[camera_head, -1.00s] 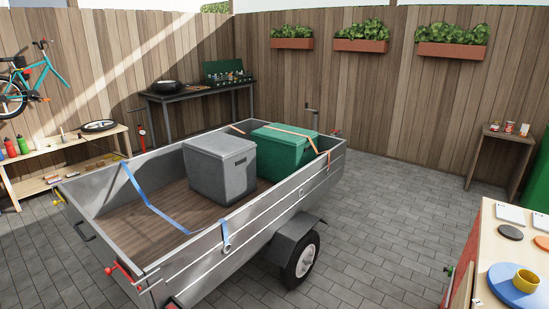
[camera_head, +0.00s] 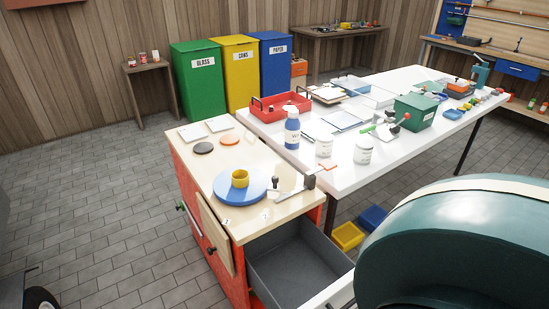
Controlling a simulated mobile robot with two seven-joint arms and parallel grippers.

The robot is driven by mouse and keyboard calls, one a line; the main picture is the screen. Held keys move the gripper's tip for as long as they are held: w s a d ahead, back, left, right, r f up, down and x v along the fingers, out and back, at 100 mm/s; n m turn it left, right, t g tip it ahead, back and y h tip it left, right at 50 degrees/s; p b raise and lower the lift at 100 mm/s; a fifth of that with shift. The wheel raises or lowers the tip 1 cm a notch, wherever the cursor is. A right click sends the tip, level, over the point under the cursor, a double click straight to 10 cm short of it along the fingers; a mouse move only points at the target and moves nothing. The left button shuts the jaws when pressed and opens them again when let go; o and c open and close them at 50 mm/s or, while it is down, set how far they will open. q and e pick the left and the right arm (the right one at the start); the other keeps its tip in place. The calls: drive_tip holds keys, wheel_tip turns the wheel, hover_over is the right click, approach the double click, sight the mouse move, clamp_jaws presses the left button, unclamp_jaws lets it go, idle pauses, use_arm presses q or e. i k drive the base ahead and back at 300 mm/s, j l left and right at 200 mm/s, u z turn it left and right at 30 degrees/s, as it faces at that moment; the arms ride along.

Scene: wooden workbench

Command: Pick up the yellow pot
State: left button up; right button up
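The yellow pot (camera_head: 240,179) is a small round open pot. It stands upright on a blue round disc (camera_head: 262,190) on the wooden top of a red cabinet (camera_head: 186,166). A grey metal piece with dark knobs (camera_head: 294,189) is beside the disc on its right. Neither of my grippers is in the head view, and nothing is touching the pot.
An open grey drawer (camera_head: 296,272) juts from the cabinet's front right. A white table (camera_head: 400,95) with bottles, jars and trays adjoins on the right. A large dark green rounded object (camera_head: 470,245) blocks the lower right. Paved floor (camera_head: 95,215) is clear at left.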

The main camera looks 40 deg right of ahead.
sight(239, 177)
drive_tip(key=i+z, duration=0.2)
drive_tip(key=z, duration=0.3)
drive_tip(key=i+j+z, duration=0.2)
drive_tip(key=z, duration=0.3)
drive_tip(key=i+j+z, duration=0.15)
drive_tip(key=z, duration=0.35)
